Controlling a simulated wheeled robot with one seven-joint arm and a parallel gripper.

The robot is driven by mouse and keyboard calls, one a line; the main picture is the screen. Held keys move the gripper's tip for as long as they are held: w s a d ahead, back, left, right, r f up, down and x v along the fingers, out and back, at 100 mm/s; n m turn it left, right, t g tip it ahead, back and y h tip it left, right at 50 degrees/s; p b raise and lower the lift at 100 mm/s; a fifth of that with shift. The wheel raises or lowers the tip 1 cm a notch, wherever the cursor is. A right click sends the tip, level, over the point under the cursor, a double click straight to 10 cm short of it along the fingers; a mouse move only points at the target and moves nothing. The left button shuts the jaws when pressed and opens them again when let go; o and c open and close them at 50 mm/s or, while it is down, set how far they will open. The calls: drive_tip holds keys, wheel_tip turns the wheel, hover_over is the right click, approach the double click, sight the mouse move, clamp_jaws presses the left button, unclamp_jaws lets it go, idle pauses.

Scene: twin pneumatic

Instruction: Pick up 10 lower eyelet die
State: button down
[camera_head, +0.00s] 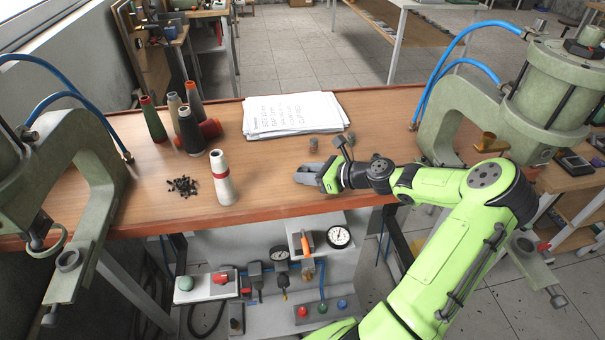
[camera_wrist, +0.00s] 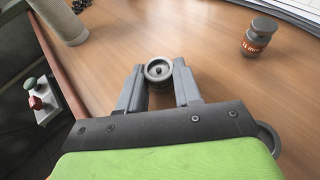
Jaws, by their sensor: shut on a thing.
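My gripper (camera_head: 304,173) is low over the right part of the wooden bench, its fingers pointing left. In the wrist view, my gripper (camera_wrist: 158,80) is shut on a small round grey die (camera_wrist: 158,70), held between the fingertips. Its top shows a raised ring and a dark centre; no label on it is visible. In the head view the held die is hidden or too small to make out. A second small grey die (camera_wrist: 258,36) with an orange-red label stands upright on the bench, apart from the gripper; it also shows in the head view (camera_head: 314,144).
A stack of papers (camera_head: 293,114) lies behind the gripper. A white cone (camera_head: 222,178), several thread cones (camera_head: 190,130) and a pile of small dark eyelets (camera_head: 183,187) are on the left. Green presses (camera_head: 84,150) (camera_head: 480,115) flank the bench. The bench between cone and gripper is clear.

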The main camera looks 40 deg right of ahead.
wheel_tip(320, 180, up, 18)
drive_tip(key=p, duration=0.6)
drive_tip(key=shift+p, duration=0.35)
